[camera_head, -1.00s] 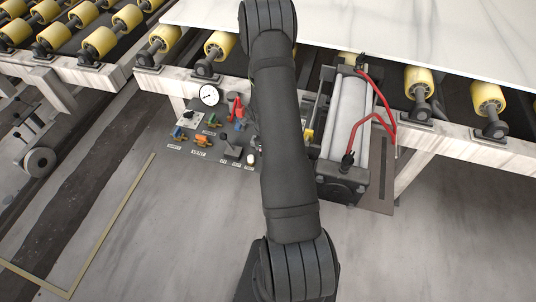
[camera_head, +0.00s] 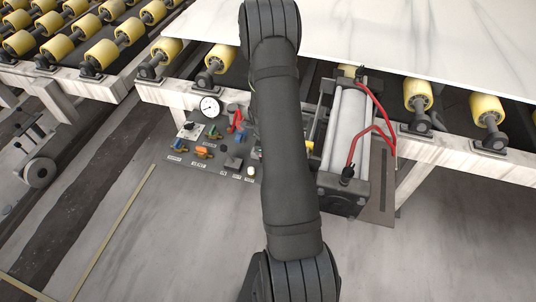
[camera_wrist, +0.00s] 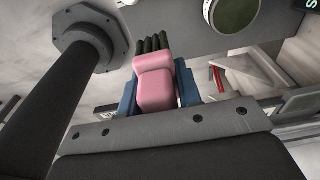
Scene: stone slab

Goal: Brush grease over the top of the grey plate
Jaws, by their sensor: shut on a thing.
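My gripper (camera_wrist: 158,88) shows in the wrist view with blue finger pads on both sides of a pink block-shaped handle. It is shut on this handle, and dark bristle-like tips stick out at its far end, so it looks like the brush (camera_wrist: 154,80). A flat grey surface (camera_wrist: 185,28) lies beyond the bristles; I cannot tell whether it is the grey plate or whether the bristles touch it. A round dark green disc with a pale rim (camera_wrist: 234,12) is at the top. In the head view my arm hides the gripper and brush.
A control panel (camera_head: 215,160) with a gauge (camera_head: 210,107) and coloured valves is left of my arm. A cylinder unit (camera_head: 347,125) with red hoses (camera_head: 387,120) stands to its right. Yellow rollers (camera_head: 417,95) and a white stone slab (camera_head: 400,35) lie behind. A dark flanged post (camera_wrist: 90,42) is close by.

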